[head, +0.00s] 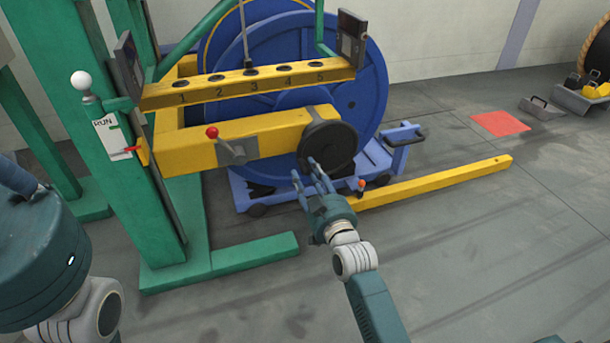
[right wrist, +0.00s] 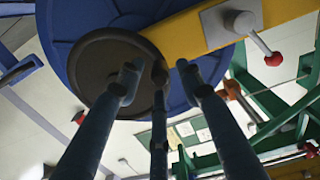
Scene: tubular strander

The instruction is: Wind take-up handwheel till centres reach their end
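The handwheel is a dark round disc (head: 327,147) on the right end of a yellow beam (head: 275,130), in front of a large blue reel (head: 372,85). In the right wrist view the handwheel (right wrist: 95,62) is beyond the fingers, upper left. My right gripper (head: 313,172) is just below the handwheel's lower edge, its fingers pointing up at it. In the right wrist view its fingers (right wrist: 158,75) are spread apart, and a small dark knob shows near their tips. Whether anything touches cannot be told. The reel centres are hidden. My left gripper is out of view.
A red-knobbed lever (head: 228,148) sits on the yellow beam. A numbered yellow bar (head: 250,84) runs above it, beside a green frame (head: 135,180). A blue cart (head: 375,160) stands behind, and a yellow floor rail (head: 440,181) extends right.

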